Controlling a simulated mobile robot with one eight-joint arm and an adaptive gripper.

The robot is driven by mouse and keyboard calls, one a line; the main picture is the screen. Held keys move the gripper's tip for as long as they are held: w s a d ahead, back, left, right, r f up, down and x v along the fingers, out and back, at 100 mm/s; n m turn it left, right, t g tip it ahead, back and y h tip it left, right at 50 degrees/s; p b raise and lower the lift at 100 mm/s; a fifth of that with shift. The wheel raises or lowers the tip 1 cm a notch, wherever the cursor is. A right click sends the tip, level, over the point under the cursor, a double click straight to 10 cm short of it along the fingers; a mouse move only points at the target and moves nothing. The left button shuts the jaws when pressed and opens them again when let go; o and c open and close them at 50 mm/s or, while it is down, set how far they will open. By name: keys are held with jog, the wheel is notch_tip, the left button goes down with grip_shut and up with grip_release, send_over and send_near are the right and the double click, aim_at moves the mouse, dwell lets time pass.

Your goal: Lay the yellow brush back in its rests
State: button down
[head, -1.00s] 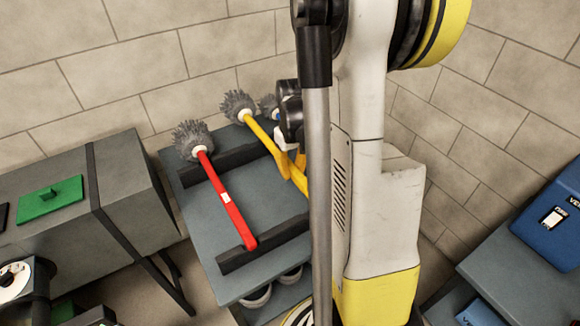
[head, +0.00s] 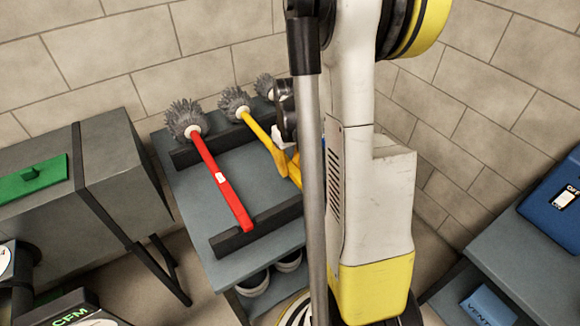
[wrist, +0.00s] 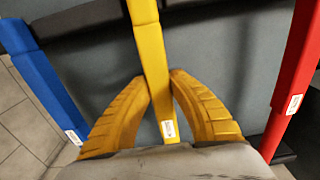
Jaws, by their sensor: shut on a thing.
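The yellow brush (head: 260,131) has a grey bristle head and a yellow handle. In the head view it lies beside the red brush (head: 215,172), its neck over the dark back rest (head: 190,158). I cannot tell whether it touches that rest. My gripper (head: 290,167) is partly hidden behind my arm. In the wrist view its yellow fingers (wrist: 158,92) are shut on the yellow handle (wrist: 151,55), between the blue handle (wrist: 42,80) and the red handle (wrist: 297,75). The front rest (head: 240,238) is visible by the red handle's end; the yellow handle's far end is hidden.
The rests stand on a grey stand (head: 185,190) with a lower shelf. A grey duct box (head: 120,170) is to the left. Another grey table with a blue case (head: 550,215) is at right. A tiled wall closes the back.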

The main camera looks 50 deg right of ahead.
jog(key=c, duration=1.2)
grip_release()
jog(key=shift+c, duration=0.2)
notch_tip(320, 180, up, 12)
jog(key=s+a+r+n+t, duration=0.1)
jog(key=a+t, duration=0.1)
jog(key=a, duration=0.6)
jog(key=s+a+r+t, duration=0.2)
jog(key=a, duration=0.7)
jog(key=s+a+r+n+t, duration=0.1)
jog(key=s+a+r+t, duration=0.1)
jog(key=a, duration=0.6)
jog(key=shift+s+a+r+n+t, duration=0.2)
jog(key=shift+s+a+n+t, duration=0.1)
jog(key=shift+t, duration=0.2)
